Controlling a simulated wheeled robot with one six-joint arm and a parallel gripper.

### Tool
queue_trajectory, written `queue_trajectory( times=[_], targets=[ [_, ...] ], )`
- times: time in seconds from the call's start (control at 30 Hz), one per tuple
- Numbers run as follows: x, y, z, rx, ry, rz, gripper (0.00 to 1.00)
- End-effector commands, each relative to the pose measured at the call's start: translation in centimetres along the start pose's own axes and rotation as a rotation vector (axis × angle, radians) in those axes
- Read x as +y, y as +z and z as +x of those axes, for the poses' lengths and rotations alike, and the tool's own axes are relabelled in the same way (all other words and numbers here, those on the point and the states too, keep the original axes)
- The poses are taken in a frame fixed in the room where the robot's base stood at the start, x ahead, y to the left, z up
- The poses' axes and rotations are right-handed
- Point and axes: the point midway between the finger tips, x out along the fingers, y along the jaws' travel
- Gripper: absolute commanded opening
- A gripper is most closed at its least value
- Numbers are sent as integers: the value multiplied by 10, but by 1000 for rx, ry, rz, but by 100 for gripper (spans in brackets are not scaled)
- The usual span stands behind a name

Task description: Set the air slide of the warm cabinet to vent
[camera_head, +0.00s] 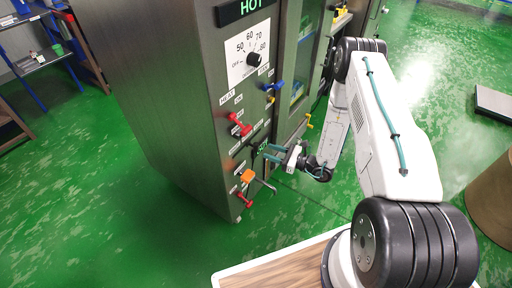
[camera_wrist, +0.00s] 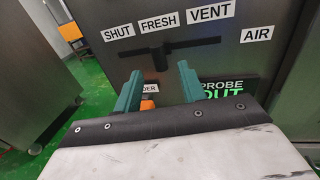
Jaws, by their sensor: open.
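The warm cabinet (camera_head: 165,90) is a tall grey metal box with a green HOT display. Its air slide (camera_wrist: 160,58) shows in the wrist view as a black knob on a dark, slightly slanted track. The knob stands below the FRESH label (camera_wrist: 159,21), between SHUT (camera_wrist: 118,31) on the left and VENT (camera_wrist: 210,11) on the right. My gripper (camera_wrist: 159,82) has teal fingers, open and apart, with the knob seen between their tips. Contact cannot be told. In the head view my gripper (camera_head: 268,152) is close to the cabinet's panel, and the slide cannot be made out there.
A temperature dial (camera_head: 254,60), a red handle (camera_head: 239,125), a blue handle (camera_head: 273,86) and an orange knob (camera_head: 247,176) stick out from the panel around my gripper. A PROBE OUT display (camera_wrist: 222,90) is below the slide.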

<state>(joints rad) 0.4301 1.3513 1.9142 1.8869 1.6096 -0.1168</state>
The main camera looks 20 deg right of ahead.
Motion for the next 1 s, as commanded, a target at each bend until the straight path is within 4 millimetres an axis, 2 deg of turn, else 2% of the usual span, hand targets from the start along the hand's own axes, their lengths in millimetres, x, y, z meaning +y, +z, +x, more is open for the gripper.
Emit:
queue_trajectory(
  times=[0.4,0.57,0.8,0.83,0.97,1.0],
  targets=[
    [1,0,62,0,5,-2,41],
    [1,0,72,0,3,-1,41],
    [1,1,73,0,2,-1,41],
    [1,1,73,0,2,-1,38],
    [1,1,73,0,2,-1,2],
    [1,1,73,0,2,-1,0]
  ],
)
